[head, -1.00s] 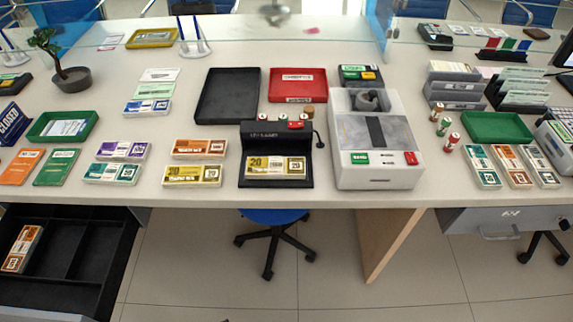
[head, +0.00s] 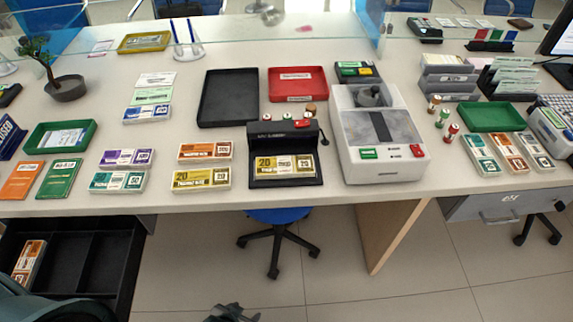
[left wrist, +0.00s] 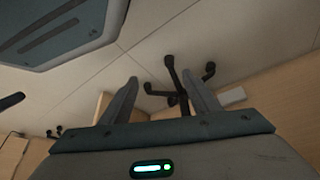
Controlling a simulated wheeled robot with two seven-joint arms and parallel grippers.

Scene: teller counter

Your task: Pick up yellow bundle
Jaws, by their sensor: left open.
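A yellow bundle (head: 201,178) marked 20 lies flat on the counter, just below an orange bundle (head: 205,151). Another yellow bundle (head: 284,166) marked 20 lies in the black stand-like device (head: 285,140) to its right. My left gripper (head: 230,313) shows only in part at the bottom edge of the head view, below the counter's front edge and well away from both yellow bundles. In the left wrist view my left gripper (left wrist: 161,76) is open and empty, with floor and chair legs behind it. My right gripper is not in view.
The counter's front edge and an open black drawer (head: 110,265) at lower left lie near my left arm. Purple (head: 126,158) and teal (head: 117,181) bundles lie left of the yellow one. A grey counting machine (head: 380,135) stands right. A blue chair (head: 277,216) is under the counter.

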